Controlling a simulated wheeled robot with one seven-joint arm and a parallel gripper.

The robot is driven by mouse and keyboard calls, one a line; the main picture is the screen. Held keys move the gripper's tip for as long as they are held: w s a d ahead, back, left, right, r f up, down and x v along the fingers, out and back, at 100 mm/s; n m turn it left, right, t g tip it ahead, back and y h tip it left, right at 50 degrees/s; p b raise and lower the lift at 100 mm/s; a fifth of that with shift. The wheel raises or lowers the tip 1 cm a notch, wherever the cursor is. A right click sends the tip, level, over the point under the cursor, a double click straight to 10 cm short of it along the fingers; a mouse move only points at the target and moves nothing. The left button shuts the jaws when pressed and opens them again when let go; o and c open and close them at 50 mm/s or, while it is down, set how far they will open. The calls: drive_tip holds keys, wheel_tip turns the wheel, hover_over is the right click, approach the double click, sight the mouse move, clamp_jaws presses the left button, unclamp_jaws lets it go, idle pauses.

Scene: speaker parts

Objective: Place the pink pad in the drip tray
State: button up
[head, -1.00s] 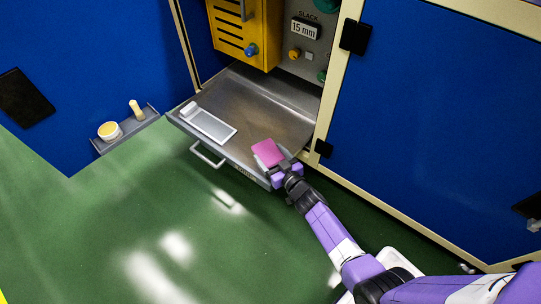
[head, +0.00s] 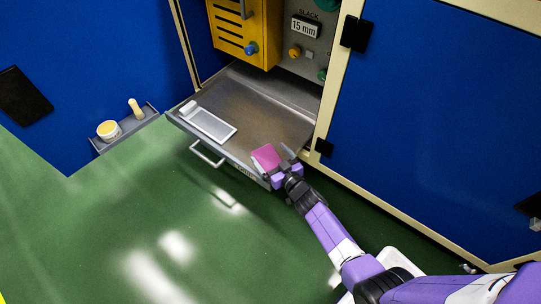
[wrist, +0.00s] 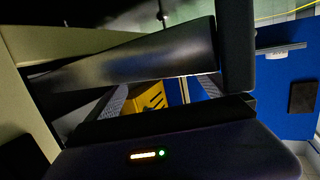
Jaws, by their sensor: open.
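The pink pad (head: 265,157) is a small flat square at the front right part of the grey metal drip tray (head: 260,112) in the head view. My gripper (head: 279,158) is open at the tray's front right edge. One finger stands apart to the right of the pad, with a gap between. The other finger is largely hidden by the pad, so I cannot tell whether it touches. I cannot tell whether the pad lies flat on the tray. In the wrist view a dark finger (wrist: 236,45) shows, and the pad cannot be made out.
A pale rectangular dish (head: 212,125) lies at the tray's left. A handle (head: 207,155) projects from its front. A yellow box (head: 238,33) hangs above the back. A cream post (head: 330,95) and blue panel bound the right. The tray's middle is clear.

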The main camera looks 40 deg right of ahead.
drive_tip(key=s+a+r+n+y+p, duration=0.15)
drive_tip(key=s+a+r, duration=0.25)
drive_tip(key=s, duration=0.5)
drive_tip(key=s+a+r+p, duration=0.25)
drive_tip(key=s+r, duration=0.25)
drive_tip(key=s, duration=0.5)
drive_tip(key=s+a+r+p, duration=0.1)
drive_tip(key=s+a+r, duration=0.35)
drive_tip(key=s, duration=0.45)
drive_tip(key=s+a+r, duration=0.2)
drive_tip(key=s+r, duration=0.1)
drive_tip(key=r, duration=0.3)
drive_tip(key=s+a+r+y, duration=0.1)
drive_tip(key=s+a+r, duration=0.1)
drive_tip(key=r, duration=0.5)
drive_tip(key=s+a+r, duration=0.2)
drive_tip(key=s+r, duration=0.3)
drive_tip(key=r, duration=0.1)
drive_tip(key=shift+a+r+n+g+y, duration=0.2)
drive_tip(key=shift+a+n+g+y, duration=0.15)
drive_tip(key=shift+n, duration=0.1)
drive_tip(key=shift+r, duration=0.1)
wheel_tip(320, 180, up, 34)
drive_tip(key=p, duration=3.3)
drive_tip(key=shift+p, duration=0.4)
